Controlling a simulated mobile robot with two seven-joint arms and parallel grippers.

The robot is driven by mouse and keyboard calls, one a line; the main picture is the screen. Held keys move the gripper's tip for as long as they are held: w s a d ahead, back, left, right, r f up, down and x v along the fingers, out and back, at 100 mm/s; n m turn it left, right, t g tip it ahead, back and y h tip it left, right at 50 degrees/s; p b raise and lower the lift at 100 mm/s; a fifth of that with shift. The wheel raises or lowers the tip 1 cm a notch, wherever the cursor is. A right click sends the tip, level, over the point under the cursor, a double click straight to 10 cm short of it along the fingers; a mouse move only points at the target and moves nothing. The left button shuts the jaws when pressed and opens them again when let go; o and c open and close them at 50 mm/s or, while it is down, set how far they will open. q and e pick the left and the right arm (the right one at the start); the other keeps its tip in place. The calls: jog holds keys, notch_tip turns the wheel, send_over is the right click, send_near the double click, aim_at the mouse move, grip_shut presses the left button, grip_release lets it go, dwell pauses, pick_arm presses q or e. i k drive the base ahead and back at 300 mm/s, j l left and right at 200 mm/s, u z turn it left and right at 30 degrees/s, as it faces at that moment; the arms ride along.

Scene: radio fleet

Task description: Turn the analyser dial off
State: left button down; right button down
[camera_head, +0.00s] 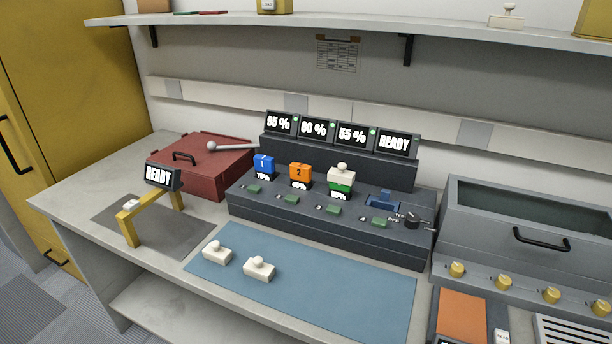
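The dial (412,221) is a small black knob at the right end of the dark analyser console (330,227), which stands on the worktop. Small white labels beside it seem to read TEST and OFF. Its pointer is too small to tell which label it faces. The console screens (336,133) read 95 %, 80 %, 55 % and READY. A blue block marked 1 (263,164), an orange block marked 2 (300,173) and a white-and-green block (340,179) stand in console bays. The fourth bay (383,200) holds no block. Neither gripper is in view.
Two white knobbed pieces (259,268) lie on the blue mat (330,285) in front. A yellow frame (128,227) with a READY screen and a dark red box (202,165) stand left. A grey bin (530,240) stands close right of the dial. A shelf (350,27) hangs above.

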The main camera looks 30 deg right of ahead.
aim_at(412, 221)
jog(key=z, duration=1.55)
